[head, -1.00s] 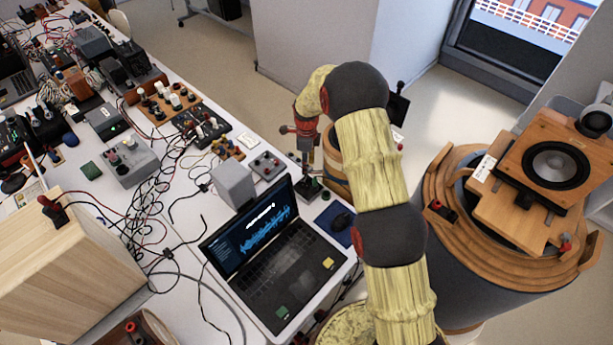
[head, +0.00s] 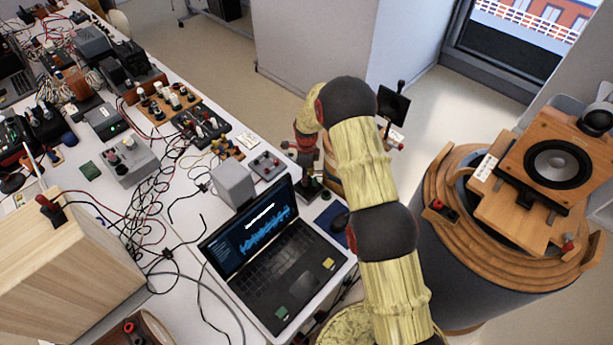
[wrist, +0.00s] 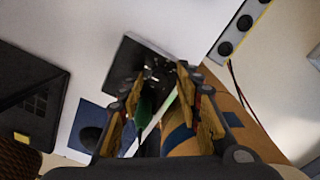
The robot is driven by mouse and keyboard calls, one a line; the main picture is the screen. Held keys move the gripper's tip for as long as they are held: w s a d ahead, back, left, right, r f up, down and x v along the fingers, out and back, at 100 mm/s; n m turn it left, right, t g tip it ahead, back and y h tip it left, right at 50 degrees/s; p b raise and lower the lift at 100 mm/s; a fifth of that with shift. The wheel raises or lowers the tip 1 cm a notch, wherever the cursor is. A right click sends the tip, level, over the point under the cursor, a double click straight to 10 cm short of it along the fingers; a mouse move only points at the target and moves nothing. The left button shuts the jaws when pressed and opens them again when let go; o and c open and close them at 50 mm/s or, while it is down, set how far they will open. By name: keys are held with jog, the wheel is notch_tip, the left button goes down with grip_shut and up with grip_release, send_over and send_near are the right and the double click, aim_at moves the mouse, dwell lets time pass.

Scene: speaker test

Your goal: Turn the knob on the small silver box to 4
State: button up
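A small flat grey box with several knobs (head: 266,165) lies on the table behind the laptop; it may be the small silver box, and its dial marks are too small to read. A larger grey box with knobs (head: 132,161) stands further left. My gripper (head: 308,172) is right of the flat box in the head view, partly hidden by my arm. In the wrist view my open gripper (wrist: 160,92) has its fingers apart over a dark square base with a small stand (wrist: 150,66). Whether the fingers touch the stand, I cannot tell.
The laptop (head: 275,260), a plain grey block (head: 233,185) and a mouse (head: 341,221) crowd the table's near end. Cables tangle at left. The wrist view also shows a grey panel with round black parts (wrist: 235,30). A speaker (head: 555,163) stands on a barrel at right.

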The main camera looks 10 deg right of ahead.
jog(key=shift+c, duration=1.2)
grip_shut()
jog(key=shift+m, duration=0.4)
jog(key=m+b, duration=0.1)
jog(key=m, duration=0.3)
jog(key=shift+m, duration=0.3)
jog(key=shift+m+b, duration=0.45)
jog(key=shift+m, duration=1.45)
jog(key=shift+o, duration=1.8)
grip_release()
